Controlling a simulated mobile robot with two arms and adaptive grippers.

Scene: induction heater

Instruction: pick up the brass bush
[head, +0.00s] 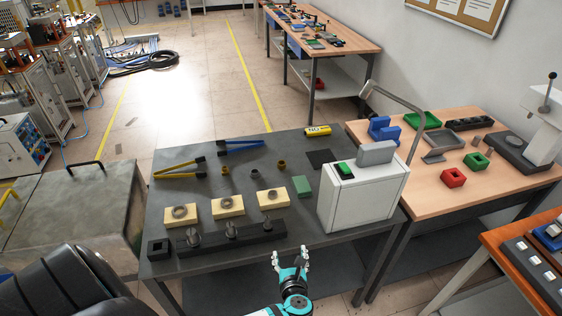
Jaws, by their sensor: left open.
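Small bushes stand on the dark grey bench (335,238) behind the cream blocks. The one on the right (281,165) looks the most golden, like the brass bush. My right gripper is not in view.
Cream blocks with rings (229,213) and a dark bar with upright metal parts (255,236) lie between the gripper and the bushes. The white heater (352,207) stands on the right. Tongs with yellow (176,175) and blue (238,142) handles lie behind.

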